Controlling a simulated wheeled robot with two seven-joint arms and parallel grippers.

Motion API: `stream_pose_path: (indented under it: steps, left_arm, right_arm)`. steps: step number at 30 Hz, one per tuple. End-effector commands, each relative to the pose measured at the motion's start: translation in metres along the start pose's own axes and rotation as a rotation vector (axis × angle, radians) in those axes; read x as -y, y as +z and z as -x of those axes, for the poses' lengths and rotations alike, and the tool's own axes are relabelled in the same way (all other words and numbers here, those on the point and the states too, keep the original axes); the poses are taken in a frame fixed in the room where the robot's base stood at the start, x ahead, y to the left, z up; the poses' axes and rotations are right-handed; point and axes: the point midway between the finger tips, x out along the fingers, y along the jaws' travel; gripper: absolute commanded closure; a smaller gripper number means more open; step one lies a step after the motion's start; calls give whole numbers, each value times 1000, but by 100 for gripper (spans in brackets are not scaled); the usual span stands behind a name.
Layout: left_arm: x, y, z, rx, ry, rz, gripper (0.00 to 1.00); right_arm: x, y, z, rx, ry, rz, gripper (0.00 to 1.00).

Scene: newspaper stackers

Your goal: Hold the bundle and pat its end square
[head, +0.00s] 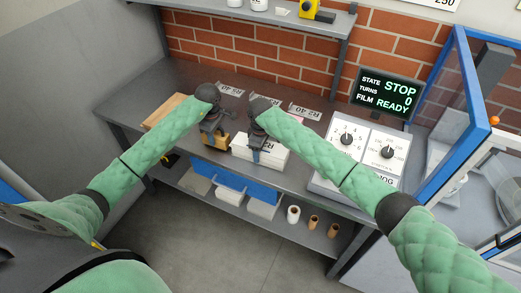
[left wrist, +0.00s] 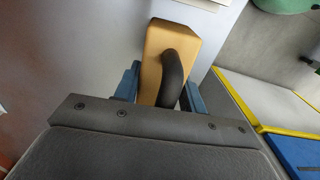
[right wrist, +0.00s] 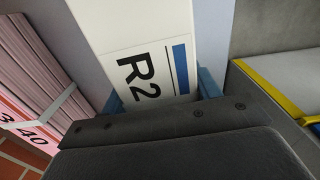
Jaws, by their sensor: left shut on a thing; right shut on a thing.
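The bundle (head: 272,152) is a white block with an "R2" label, lying near the front edge of the grey bench. My right gripper (head: 256,156) is shut on it; the right wrist view shows the labelled bundle (right wrist: 140,30) between the blue fingers. My left gripper (head: 214,140) is shut on a tan block with a black curved handle (left wrist: 165,45). In the head view this block (head: 222,141) is just left of the bundle, at the bench's front. The arms and grippers hide parts of both, so I cannot tell whether they touch.
A control box with two knobs (head: 355,150) stands to the right, with a screen (head: 387,92) reading STOP, 0, READY behind. A tan board (head: 166,110) lies at left. Rolls (head: 293,214) stand on the lower shelf.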

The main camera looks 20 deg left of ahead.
Motion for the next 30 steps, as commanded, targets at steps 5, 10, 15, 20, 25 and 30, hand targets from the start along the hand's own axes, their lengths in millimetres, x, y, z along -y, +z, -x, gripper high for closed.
stream_pose_path:
  steps: [5,10,15,20,25,30]
  left_arm:
    - [0,1,1,0,1,0,89]
    - [0,4,1,-1,1,-1,89]
    - [0,6,1,-1,1,-1,89]
    - [0,9,1,0,1,0,89]
    - [0,12,1,0,1,0,89]
    - [0,14,1,0,1,0,89]
  right_arm:
    - [0,0,1,0,1,0,96]
    - [0,0,1,0,1,0,96]
    - [0,0,1,0,1,0,96]
    - [0,0,1,0,1,0,96]
    - [0,0,1,0,1,0,96]
    - [0,0,1,0,1,0,96]
